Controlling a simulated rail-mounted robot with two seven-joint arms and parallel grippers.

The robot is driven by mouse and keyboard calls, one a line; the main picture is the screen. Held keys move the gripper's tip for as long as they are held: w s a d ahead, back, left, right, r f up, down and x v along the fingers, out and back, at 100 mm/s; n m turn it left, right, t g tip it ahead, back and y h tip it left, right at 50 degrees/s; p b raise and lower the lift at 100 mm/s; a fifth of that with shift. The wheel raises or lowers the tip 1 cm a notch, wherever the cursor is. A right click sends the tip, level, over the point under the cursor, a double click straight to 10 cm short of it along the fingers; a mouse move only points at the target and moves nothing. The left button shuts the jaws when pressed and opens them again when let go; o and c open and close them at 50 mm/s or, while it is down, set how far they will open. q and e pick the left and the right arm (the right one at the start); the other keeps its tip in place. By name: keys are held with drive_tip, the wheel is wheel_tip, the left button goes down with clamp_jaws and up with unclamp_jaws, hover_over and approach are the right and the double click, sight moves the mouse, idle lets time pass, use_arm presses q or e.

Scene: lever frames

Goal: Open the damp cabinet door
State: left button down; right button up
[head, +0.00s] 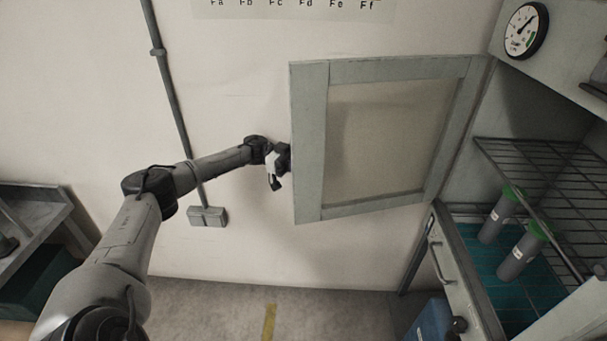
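The damp cabinet door (311,150) is a grey frame around a pale, see-through panel. It stands swung wide open to the left of the cabinet, joined along its right edge. The cabinet inside (545,130) is exposed, with a wire shelf. My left arm comes in from the left, and my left gripper (277,180) is at the door's free left edge, partly behind it. Whether its fingers are open or shut on anything is hidden. No door handle is visible. My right gripper is not in view.
Two grey cylinders with green caps (497,216) stand on a teal mat below the wire shelf (545,185). A round gauge (525,31) is at the top right. A drawer with a handle (441,264) and a blue box (430,322) are below. A bench (40,215) stands at left.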

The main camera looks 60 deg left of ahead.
use_arm(q)
drive_tip(key=shift+w+a, duration=0.15)
drive_tip(key=shift+a, duration=0.05)
idle(0.3)
drive_tip(key=c, duration=1.6)
unclamp_jaws()
drive_tip(key=o, duration=0.5)
drive_tip(key=shift+w+d, duration=0.1)
drive_tip(key=shift+w, duration=0.05)
drive_tip(key=shift+c, duration=0.2)
drive_tip(key=shift+r, duration=0.1)
